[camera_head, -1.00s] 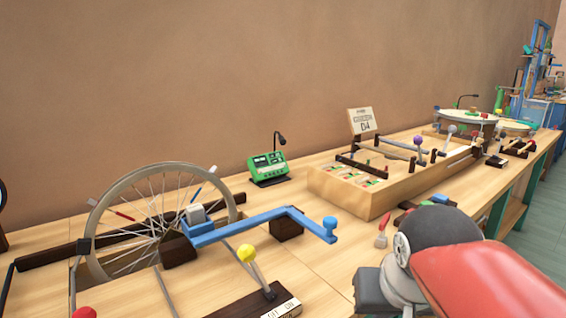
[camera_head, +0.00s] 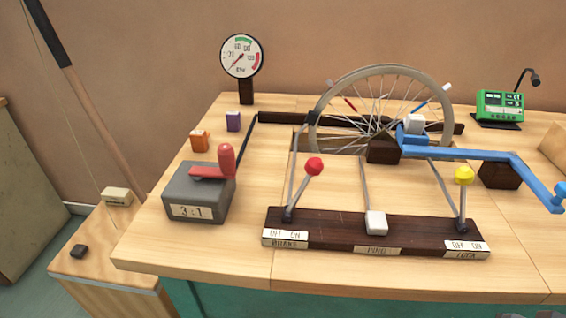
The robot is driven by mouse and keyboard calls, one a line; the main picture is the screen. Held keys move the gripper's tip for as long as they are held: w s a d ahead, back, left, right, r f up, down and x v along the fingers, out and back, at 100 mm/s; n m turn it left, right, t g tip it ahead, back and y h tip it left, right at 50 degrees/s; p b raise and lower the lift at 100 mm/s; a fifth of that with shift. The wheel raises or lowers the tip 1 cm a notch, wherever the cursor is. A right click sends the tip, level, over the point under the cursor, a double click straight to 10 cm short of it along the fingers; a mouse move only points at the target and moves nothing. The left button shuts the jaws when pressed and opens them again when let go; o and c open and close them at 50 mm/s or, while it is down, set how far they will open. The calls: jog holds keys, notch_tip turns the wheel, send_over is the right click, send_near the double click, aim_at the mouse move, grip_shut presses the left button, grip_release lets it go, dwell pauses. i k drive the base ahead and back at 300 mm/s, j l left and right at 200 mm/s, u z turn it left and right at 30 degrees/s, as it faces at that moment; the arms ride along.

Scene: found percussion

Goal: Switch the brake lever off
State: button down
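The brake lever (camera_head: 302,186) is a thin grey rod with a red knob (camera_head: 313,166) on top. It stands at the left end of a dark wooden bar (camera_head: 335,228). The rod leans to the right, towards the ON side of the OFF/ON label (camera_head: 286,235). A plate marked BRAKE is below that label. A thin rod runs from near the lever's foot back towards the wheel.
The same bar carries a white PING button (camera_head: 376,223) and a yellow-knobbed LOCK lever (camera_head: 464,198). A grey box with a red crank (camera_head: 200,191) stands to the left. Behind are a spoked wheel (camera_head: 322,105), a dial (camera_head: 242,56) and a blue crank arm (camera_head: 480,154).

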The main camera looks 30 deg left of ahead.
aim_at(314, 167)
jog(key=u, duration=1.6)
jog(key=k+z, duration=0.1)
jog(key=k, duration=0.15)
